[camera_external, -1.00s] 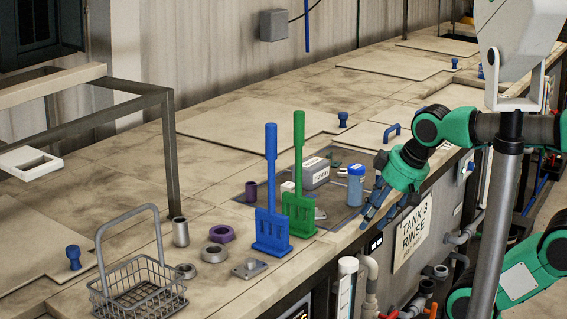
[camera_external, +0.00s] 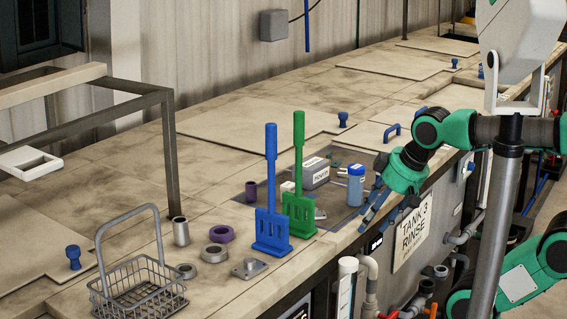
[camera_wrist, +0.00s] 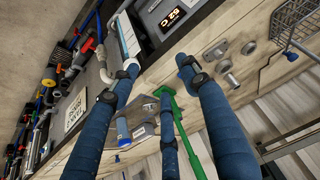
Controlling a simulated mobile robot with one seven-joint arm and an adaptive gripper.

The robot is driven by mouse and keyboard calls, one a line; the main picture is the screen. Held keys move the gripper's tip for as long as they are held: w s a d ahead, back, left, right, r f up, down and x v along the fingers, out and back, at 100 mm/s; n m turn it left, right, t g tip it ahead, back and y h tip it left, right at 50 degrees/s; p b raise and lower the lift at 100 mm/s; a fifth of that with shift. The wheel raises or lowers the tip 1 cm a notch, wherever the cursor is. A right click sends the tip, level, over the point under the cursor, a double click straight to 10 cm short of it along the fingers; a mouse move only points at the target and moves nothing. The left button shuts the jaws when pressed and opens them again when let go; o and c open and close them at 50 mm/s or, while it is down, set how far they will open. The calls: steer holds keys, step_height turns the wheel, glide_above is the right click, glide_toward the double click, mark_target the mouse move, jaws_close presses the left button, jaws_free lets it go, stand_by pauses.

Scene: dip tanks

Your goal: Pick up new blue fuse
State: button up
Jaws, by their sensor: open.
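A blue paddle (camera_external: 271,232) and a green paddle (camera_external: 299,212) stand upright left of the cylinder. A grey labelled box (camera_external: 315,175) is behind it. A wire basket (camera_external: 140,287), rings and metal parts lie further left. Pipes run below the front edge.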

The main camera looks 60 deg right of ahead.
steer(key=shift+w+r, duration=0.1)
steer(key=w+d+r+g+p, duration=0.1)
steer(key=w+d+r+p, duration=0.2)
steer(key=w+d, duration=0.4)
steer(key=w+d+r+g+h+p, duration=0.1)
steer(key=w+d+r+p, duration=0.3)
steer(key=w+d, duration=0.3)
steer(key=w+d+r+g+p, duration=0.1)
steer(key=w+d+r+p, duration=0.2)
steer(key=w+d, duration=0.45)
steer(key=w+d+f+g+p, duration=0.1)
steer(key=w+d+f+p, duration=0.15)
steer(key=d, duration=0.65)
steer(key=w+d+f+p, duration=0.1)
steer(key=w+d+p, duration=0.2)
steer(key=d, duration=0.5)
steer(key=d+f+p, duration=0.2)
steer(key=d+f, duration=0.2)
steer(key=d, duration=0.4)
steer(key=s+d+f+m+g+y+p, duration=0.1)
steer(key=d+f, duration=0.3)
steer(key=d, duration=0.5)
steer(key=shift+s+d+g+p, duration=0.15)
steer(key=shift+d+g+p, duration=0.15)
steer(key=shift+p, duration=0.25)
